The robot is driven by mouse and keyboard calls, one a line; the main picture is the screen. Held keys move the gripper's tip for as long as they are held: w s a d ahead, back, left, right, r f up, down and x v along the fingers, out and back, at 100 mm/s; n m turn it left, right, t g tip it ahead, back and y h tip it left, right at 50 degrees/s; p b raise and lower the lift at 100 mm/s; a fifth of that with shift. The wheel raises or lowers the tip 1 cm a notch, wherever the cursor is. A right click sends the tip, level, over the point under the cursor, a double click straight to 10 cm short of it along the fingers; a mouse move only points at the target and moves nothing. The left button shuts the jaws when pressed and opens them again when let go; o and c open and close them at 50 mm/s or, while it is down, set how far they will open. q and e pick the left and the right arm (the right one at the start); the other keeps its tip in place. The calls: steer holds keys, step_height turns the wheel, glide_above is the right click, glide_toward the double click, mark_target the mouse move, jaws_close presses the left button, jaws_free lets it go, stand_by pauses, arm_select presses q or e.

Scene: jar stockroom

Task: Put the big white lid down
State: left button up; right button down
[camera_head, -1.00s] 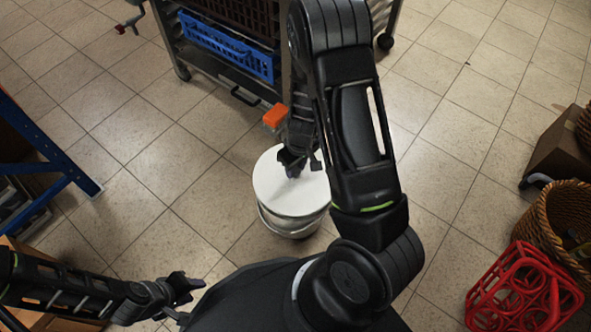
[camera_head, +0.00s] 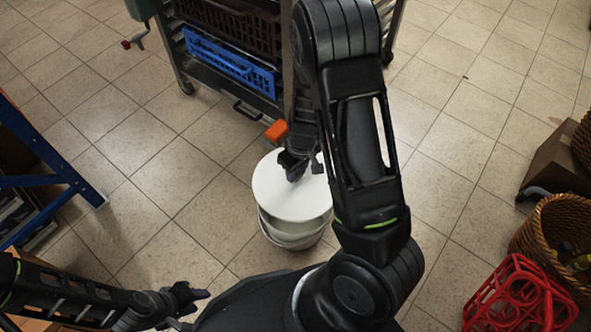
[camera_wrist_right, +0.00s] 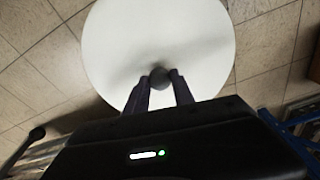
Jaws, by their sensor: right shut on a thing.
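The big white lid (camera_head: 283,200) is a flat round disc in the middle of the head view. My right gripper (camera_head: 294,172) is above it. In the right wrist view the lid (camera_wrist_right: 160,35) fills the upper middle, and my right gripper (camera_wrist_right: 159,82) is shut on its grey round knob (camera_wrist_right: 159,77). A white bucket (camera_head: 291,233) stands on the floor under the lid. A gap shows between the lid's front edge and the bucket, so the lid looks raised above it. My left gripper (camera_head: 192,296) is low at the left, empty; its fingers look apart.
A dark rack (camera_head: 240,100) with a blue crate (camera_head: 228,62) and a brown crate (camera_head: 232,25) stands at the back. A red bottle carrier (camera_head: 517,296), a wicker basket (camera_head: 540,225) and a cardboard box (camera_head: 556,165) are at the right. Tiled floor is clear left of the bucket.

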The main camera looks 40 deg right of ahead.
steer(key=w+a+r, duration=0.6)
steer(key=w+r, duration=0.3)
steer(key=r, duration=0.2)
steer(key=w+a+r+m, duration=0.1)
steer(key=w+a+r, duration=0.5)
steer(key=w+r, duration=0.3)
step_height(320, 180, up, 4)
steer(key=shift+w+a+f, duration=0.2)
steer(key=shift+w, duration=0.1)
